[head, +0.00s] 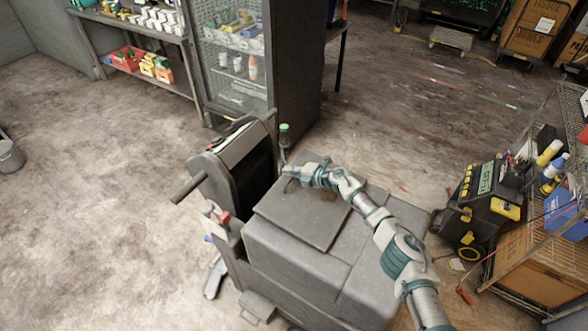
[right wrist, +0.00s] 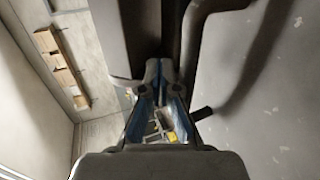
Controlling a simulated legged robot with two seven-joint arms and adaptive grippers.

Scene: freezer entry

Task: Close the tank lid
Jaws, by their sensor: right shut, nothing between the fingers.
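The grey tank lid (head: 298,218) is a square plate on top of the bulky grey floor machine (head: 270,252) in the head view. It lies flat or nearly flat; I cannot tell whether it is fully seated. My right arm comes in from the lower right over the machine. My right gripper (head: 290,171) is at the lid's far edge, shut and empty. I cannot tell whether it touches the lid. In the right wrist view the closed fingers (right wrist: 158,82) show in front of grey surfaces. My left gripper is out of view.
The machine's upright panel with a handle (head: 187,190) stands left of the lid. A green-capped post (head: 284,135) rises just behind the gripper. A glass-door fridge (head: 232,60) stands behind. A wire rack (head: 540,190) and a black-yellow case (head: 485,200) are at right.

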